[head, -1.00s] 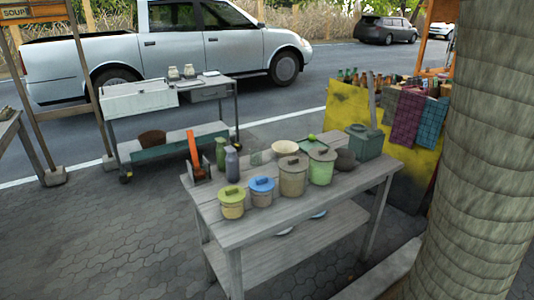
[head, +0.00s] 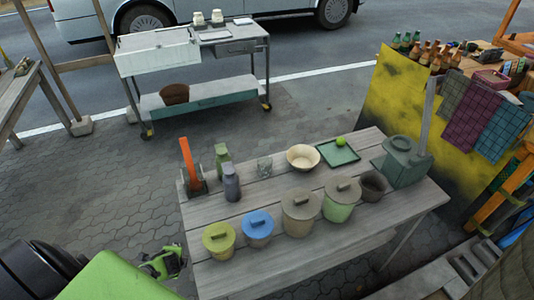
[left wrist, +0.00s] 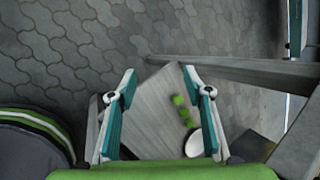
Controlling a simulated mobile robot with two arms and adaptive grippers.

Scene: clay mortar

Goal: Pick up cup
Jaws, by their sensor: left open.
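A clear glass cup (head: 264,167) stands on the grey wooden table (head: 235,207), between a dark bottle and a cream bowl. Two white cups (head: 198,19) stand on the cart behind. My left gripper (head: 165,262) is at the lower left, beside the table's left edge and apart from the cups. In the left wrist view my left gripper (left wrist: 158,74) has its fingers spread, with nothing held. My right gripper is out of view.
Lidded pots (head: 300,212), bottles (head: 231,183), an orange-handled tool (head: 190,165), the cream bowl (head: 303,157) and a green tray (head: 338,152) crowd the table. The left wrist view shows a wooden surface with a white dish (left wrist: 208,128) and green round items (left wrist: 178,100). Paving left is clear.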

